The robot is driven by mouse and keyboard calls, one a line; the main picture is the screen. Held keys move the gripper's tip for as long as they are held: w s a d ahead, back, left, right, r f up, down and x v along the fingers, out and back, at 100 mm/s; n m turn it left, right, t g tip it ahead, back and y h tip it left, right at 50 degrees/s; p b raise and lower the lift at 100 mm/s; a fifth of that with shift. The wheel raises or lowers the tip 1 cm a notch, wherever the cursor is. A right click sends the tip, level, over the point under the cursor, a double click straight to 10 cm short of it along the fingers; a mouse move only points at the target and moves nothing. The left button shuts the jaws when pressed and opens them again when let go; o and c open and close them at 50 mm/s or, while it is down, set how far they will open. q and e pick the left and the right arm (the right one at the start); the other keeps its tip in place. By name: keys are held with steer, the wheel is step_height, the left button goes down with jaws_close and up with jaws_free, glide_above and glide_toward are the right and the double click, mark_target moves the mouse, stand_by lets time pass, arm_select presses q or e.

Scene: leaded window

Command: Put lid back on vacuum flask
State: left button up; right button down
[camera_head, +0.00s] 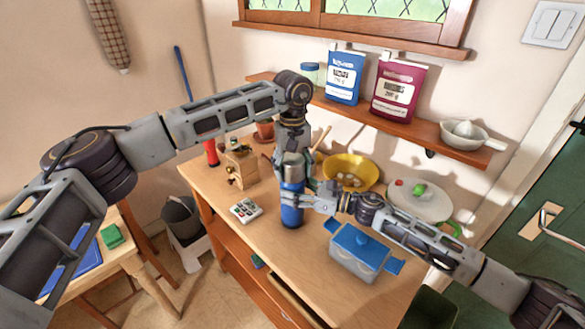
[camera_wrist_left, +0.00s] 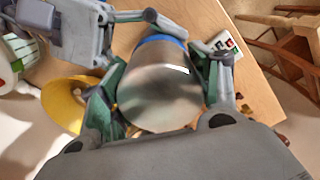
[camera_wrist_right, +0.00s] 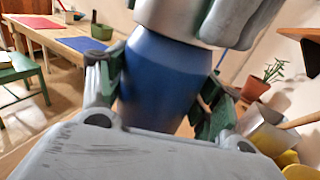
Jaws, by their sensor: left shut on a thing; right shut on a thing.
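The vacuum flask has a blue body (camera_head: 291,213) and stands upright on the wooden worktop. Its silver lid (camera_head: 292,166) is at the flask's top, and in the left wrist view the lid (camera_wrist_left: 160,95) fills the middle. My left gripper (camera_head: 293,160) comes down from above, shut around the lid. My right gripper (camera_head: 300,202) reaches in from the right, shut around the blue body, which also shows in the right wrist view (camera_wrist_right: 157,80). Lid and body line up and look touching; the fingers partly hide the seam, so I cannot tell whether the lid is seated.
A blue-lidded pot (camera_head: 358,248) stands right of the flask, below my right arm. A yellow bowl (camera_head: 368,168) is behind. A white keypad device (camera_head: 245,210) and a wooden grinder (camera_head: 240,166) are to the left. A shelf (camera_head: 415,124) runs along the wall.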

mark_target(292, 158)
arm_select(q)
steer(key=shift+w+m, duration=0.1)
steer(key=shift+m, duration=0.2)
steer(key=o, duration=1.1)
steer(key=shift+r, duration=0.1)
steer(key=shift+r, duration=2.2)
